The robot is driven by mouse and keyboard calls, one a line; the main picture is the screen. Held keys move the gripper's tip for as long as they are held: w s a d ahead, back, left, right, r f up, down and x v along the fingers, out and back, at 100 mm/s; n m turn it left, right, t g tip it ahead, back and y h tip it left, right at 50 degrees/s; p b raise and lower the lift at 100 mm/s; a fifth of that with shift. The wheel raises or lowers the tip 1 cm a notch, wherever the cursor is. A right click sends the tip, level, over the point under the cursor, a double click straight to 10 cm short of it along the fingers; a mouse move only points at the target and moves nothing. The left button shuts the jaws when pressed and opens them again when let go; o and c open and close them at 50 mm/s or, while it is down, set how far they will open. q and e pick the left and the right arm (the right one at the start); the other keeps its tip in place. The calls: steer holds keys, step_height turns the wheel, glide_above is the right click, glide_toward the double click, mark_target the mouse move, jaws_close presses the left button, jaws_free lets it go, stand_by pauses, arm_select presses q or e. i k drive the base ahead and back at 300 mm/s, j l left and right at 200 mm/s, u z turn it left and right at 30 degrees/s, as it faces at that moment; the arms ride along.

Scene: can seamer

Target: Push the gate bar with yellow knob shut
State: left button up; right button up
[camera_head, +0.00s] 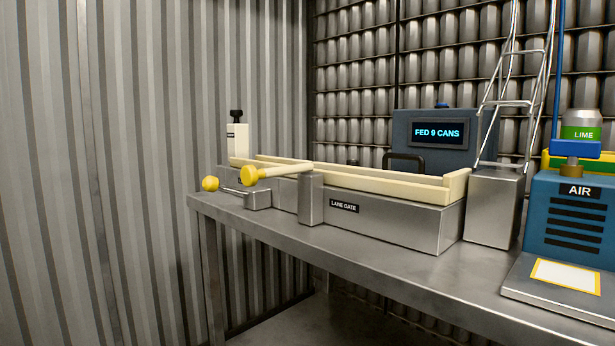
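The gate bar (285,171) is a cream rod with a yellow knob (250,175) at its left end. Its right end meets the top of a grey metal post (311,199) at the front of the lane. The bar lies roughly level and points left, in front of the cream-railed lane (390,186). A "LANE GATE" label (344,206) is on the lane's metal base, right of the post. I cannot tell how far the bar stands out from the rail. Neither of my grippers is in view.
A second yellow knob (210,184) on a thin metal lever sits left of the gate bar, close to it. A metal table (400,267) carries everything. A blue "AIR" machine (573,215) stands at right. A blue display box (437,138) reads "FED 9 CANS".

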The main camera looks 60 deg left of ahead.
mark_target(250, 176)
steer(key=u, duration=0.4)
steer(key=i+l+u, duration=0.1)
steer(key=u, duration=0.3)
steer(key=l+u, duration=0.2)
steer(key=u, duration=0.2)
steer(key=i+l+u, duration=0.1)
steer(key=u, duration=0.3)
steer(key=i+j+u, duration=0.15)
steer(key=u, duration=0.3)
steer(key=i+u, duration=0.3)
steer(key=u, duration=0.2)
